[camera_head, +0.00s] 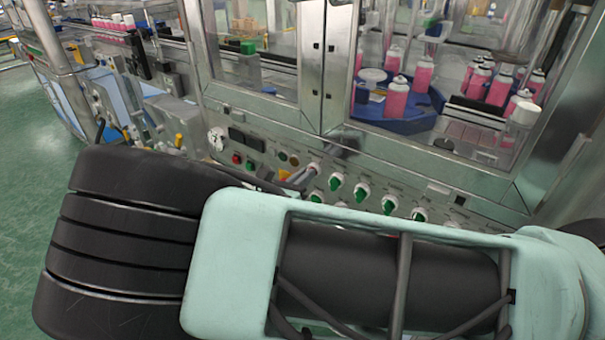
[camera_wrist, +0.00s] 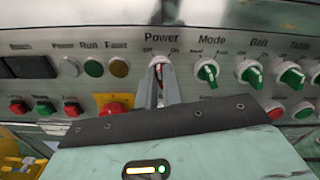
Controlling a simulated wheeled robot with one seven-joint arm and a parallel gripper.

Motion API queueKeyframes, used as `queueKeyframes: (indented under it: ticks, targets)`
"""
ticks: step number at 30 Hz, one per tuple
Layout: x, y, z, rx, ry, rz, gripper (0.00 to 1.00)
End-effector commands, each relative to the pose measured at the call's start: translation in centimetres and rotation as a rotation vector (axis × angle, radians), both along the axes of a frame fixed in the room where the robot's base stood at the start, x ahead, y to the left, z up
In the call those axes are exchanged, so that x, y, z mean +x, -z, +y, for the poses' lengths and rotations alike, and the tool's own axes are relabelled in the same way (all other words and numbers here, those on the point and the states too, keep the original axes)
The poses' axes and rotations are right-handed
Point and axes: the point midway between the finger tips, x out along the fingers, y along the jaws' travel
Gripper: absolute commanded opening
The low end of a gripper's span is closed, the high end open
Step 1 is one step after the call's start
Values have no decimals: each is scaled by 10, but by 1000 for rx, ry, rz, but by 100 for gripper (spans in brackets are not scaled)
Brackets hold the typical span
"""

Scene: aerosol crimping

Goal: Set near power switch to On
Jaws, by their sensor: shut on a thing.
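The power switch (camera_wrist: 159,67), a white round knob with a red handle, sits on the metal panel under the "Power" label, with "Off" at its left and "On" at its right. My gripper (camera_wrist: 159,84) is shut on its red handle, one grey finger on each side. The fingers hide much of the handle, so I cannot tell exactly where it points. In the head view my gripper (camera_head: 303,176) reaches the panel from the front, with my arm covering the area below.
To the right sits a row of green switches, starting with the Mode switch (camera_wrist: 207,72) and the Belt switch (camera_wrist: 250,73). A red button (camera_wrist: 112,108) on a yellow plate is just below left. Indicator lamps (camera_wrist: 93,68) are to the left. Glass doors with pink cans (camera_head: 396,98) stand above.

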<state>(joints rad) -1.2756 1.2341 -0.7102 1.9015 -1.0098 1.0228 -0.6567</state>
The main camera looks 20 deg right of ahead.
Motion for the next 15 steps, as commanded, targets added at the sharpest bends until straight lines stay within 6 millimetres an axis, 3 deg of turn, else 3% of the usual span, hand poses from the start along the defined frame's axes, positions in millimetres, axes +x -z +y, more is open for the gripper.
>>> queueKeyframes:
  ticks: [15]
  targets:
    - [-3,0,-1,266,-2,-399,0]
